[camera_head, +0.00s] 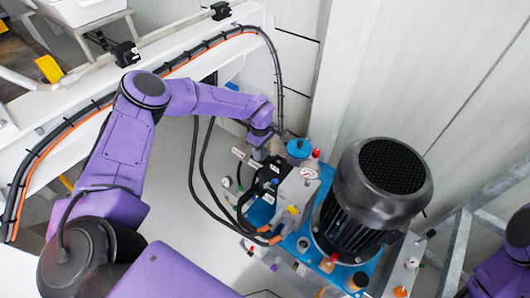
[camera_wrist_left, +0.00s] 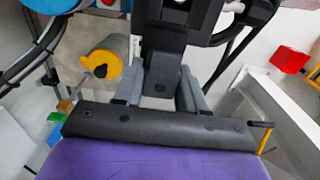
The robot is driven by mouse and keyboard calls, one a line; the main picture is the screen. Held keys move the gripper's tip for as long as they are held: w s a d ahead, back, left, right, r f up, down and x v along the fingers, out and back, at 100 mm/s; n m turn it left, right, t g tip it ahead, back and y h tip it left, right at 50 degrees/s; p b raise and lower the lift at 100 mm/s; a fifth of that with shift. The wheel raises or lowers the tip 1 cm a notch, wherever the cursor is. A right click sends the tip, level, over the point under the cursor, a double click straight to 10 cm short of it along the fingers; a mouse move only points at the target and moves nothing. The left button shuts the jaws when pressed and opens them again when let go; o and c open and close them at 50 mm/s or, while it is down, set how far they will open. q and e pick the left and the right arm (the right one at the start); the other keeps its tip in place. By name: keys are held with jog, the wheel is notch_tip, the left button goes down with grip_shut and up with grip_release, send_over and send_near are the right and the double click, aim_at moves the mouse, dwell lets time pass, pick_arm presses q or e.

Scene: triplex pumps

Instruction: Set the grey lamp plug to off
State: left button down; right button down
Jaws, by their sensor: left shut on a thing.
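My left gripper (camera_head: 262,146) is beside the pump's valve block, at the end of the purple arm coming in from the left. In the left wrist view the left gripper (camera_wrist_left: 160,66) has its two grey fingers on either side of a dark grey block-shaped plug (camera_wrist_left: 162,82), and it is shut on it. The plug sits against black connector housings with cables. In the head view the arm and gripper hide the plug. My right arm shows only at the lower right edge, and its gripper is out of view.
A large black motor (camera_head: 378,190) stands on a blue base right of the valve block (camera_head: 297,188). Black hoses (camera_head: 200,165) hang left of it. A white rail with black and orange cables (camera_head: 150,75) runs behind. A yellow cap (camera_wrist_left: 103,64) is close left of the fingers.

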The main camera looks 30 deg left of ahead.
pick_arm(q)
jog(key=shift+w+a+r, duration=0.1)
jog(key=shift+a, duration=0.15)
jog(key=c, duration=0.7)
grip_release()
jog(key=shift+d+r, duration=0.1)
jog(key=shift+r, duration=0.05)
notch_tip(320, 180, up, 10)
jog(key=shift+r+b, duration=0.1)
jog(key=shift+b, duration=0.2)
